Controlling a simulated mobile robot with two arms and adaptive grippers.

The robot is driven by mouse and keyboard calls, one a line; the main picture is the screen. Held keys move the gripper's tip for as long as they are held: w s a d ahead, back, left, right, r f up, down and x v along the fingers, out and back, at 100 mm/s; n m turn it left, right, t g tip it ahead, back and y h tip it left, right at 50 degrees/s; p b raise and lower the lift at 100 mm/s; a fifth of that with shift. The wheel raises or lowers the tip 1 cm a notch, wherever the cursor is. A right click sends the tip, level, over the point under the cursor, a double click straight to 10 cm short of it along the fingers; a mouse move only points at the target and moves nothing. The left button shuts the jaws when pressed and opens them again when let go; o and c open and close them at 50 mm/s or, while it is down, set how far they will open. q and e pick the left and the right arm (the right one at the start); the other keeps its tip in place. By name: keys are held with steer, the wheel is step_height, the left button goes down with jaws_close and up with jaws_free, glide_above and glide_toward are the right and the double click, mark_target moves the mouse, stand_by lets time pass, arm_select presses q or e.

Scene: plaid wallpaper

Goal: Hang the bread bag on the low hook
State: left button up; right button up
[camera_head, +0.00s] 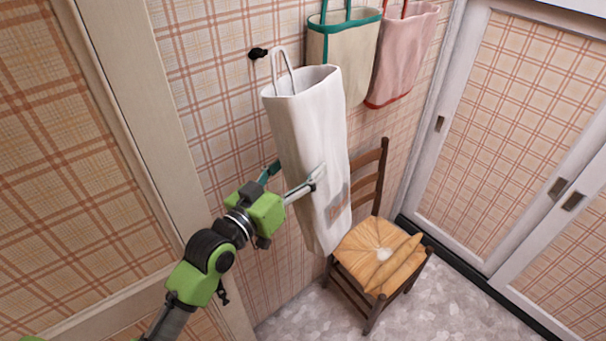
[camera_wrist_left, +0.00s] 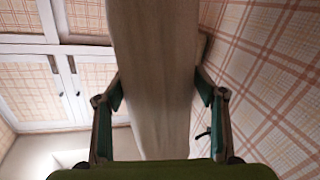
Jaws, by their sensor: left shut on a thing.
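The long off-white bread bag (camera_head: 315,125) hangs upright in front of the wall, its open top and thin pale loop handle (camera_head: 284,68) uppermost. My left gripper (camera_head: 297,176) is shut on the middle of the bag, one finger on each side. In the left wrist view the bag (camera_wrist_left: 155,70) fills the space between the fingers. A small black hook (camera_head: 257,53) is on the plaid wall, just left of the loop in the head view. The loop looks apart from the hook; the depth between them is hard to tell. My right gripper is not in view.
A beige bag with green trim (camera_head: 343,48) and a pink bag with red trim (camera_head: 404,55) hang on the wall to the right. Sliding doors (camera_head: 520,130) are at right.

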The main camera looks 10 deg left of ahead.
arm_select(q)
steer(key=shift+w+a+f+b, duration=0.15)
steer(key=shift+w+a+b, duration=0.7)
steer(key=shift+a, duration=0.2)
steer(key=shift+w+a+f+b, duration=0.15)
steer(key=shift+w+a+b, duration=0.65)
steer(key=shift+a, duration=0.2)
steer(key=shift+w+a+f+b, duration=0.35)
steer(key=shift+a+f+b, duration=0.15)
steer(key=shift+b, duration=0.15)
steer(key=shift+w+a+f, duration=0.1)
steer(key=shift+f, duration=0.15)
steer(key=o, duration=1.6)
steer(key=shift+c, duration=0.2)
